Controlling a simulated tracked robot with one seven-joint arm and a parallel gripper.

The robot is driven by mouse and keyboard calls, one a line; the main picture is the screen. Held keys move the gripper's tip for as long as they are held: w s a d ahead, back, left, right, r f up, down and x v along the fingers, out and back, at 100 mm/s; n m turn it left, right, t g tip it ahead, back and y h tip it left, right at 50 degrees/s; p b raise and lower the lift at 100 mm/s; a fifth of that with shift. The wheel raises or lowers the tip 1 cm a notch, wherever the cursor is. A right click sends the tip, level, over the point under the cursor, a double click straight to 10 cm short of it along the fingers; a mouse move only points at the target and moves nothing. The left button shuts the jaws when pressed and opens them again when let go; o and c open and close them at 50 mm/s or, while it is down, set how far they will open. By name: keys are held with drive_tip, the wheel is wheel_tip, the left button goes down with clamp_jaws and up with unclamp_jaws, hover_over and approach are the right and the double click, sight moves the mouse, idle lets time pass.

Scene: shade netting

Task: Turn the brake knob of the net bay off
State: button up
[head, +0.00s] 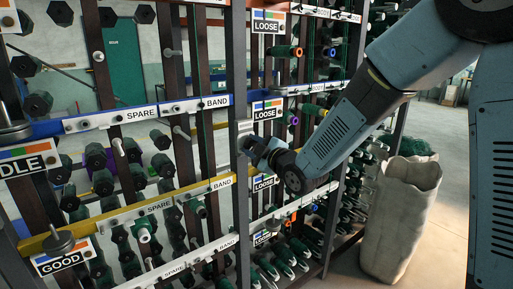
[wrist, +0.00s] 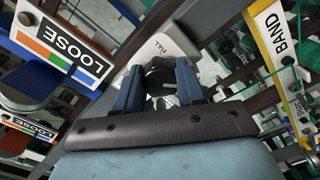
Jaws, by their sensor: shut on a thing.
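The brake knob (wrist: 158,76) is a dark, rounded knob between my fingers in the wrist view. In the head view my gripper (head: 250,143) is at a dark upright post of the rack, and the knob there is mostly hidden by the fingers. I cannot tell the knob's setting.
"LOOSE" signs (head: 267,109) hang close beside my gripper. A blue "SPARE/BAND" rail (head: 150,113) and a yellow one (head: 150,208) run to the left. Green rolls fill the rack. A pale sack (head: 400,215) stands on open floor at right.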

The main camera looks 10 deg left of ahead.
drive_tip(key=shift+f+n, duration=0.1)
drive_tip(key=shift+n, duration=0.5)
drive_tip(key=o, duration=1)
drive_tip(key=shift+o, duration=0.3)
